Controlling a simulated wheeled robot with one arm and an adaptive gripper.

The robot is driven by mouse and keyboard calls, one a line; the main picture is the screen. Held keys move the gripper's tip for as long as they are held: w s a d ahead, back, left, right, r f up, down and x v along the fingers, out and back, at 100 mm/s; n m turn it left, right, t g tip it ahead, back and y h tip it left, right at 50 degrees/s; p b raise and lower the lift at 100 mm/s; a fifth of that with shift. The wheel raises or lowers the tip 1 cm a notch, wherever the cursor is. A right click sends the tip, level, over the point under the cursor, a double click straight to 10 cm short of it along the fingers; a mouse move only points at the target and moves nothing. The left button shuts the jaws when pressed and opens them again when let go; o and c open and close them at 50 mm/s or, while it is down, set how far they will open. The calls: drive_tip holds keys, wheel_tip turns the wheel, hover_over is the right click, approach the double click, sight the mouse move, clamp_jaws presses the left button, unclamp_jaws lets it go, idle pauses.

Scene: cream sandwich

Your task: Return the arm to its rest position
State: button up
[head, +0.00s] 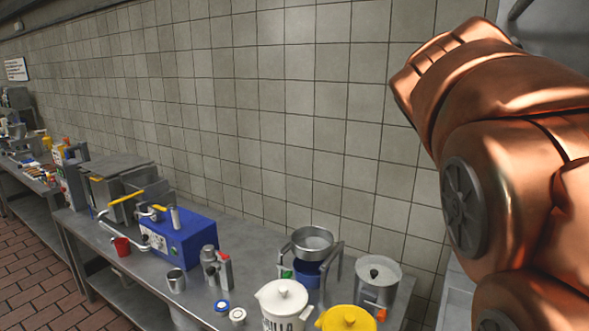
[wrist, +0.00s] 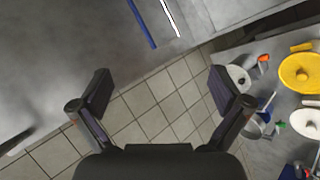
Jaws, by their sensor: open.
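My gripper (wrist: 162,95) shows in the wrist view with its two dark fingers spread wide apart. Nothing is between them; wall tiles show through the gap. In the head view my copper-coloured arm is raised and fills the right side, above and beside the counter. The gripper itself does not show in the head view.
A steel counter (head: 140,268) along the tiled wall (head: 300,120) holds a blue machine (head: 185,238), a red cup (head: 121,246), a white-lidded jug (head: 283,297), a yellow lid (head: 345,319) and a metal pot (head: 377,277). The yellow lid also shows in the wrist view (wrist: 303,73).

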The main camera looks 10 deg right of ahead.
drive_tip(key=s+a+f+g+y, duration=0.1)
drive_tip(key=s+a+f+y, duration=0.2)
drive_tip(key=a+f, duration=0.45)
drive_tip(key=s+a+f+g+y, duration=0.15)
drive_tip(key=s+a+f, duration=0.25)
drive_tip(key=f, duration=0.7)
drive_tip(key=s+a+f+m+g+y, duration=0.2)
drive_tip(key=s+a+f+y, duration=0.3)
drive_tip(key=s+a+f, duration=0.8)
drive_tip(key=shift+s+a+f, duration=0.15)
drive_tip(key=shift+s+f, duration=0.1)
drive_tip(key=shift+s, duration=0.15)
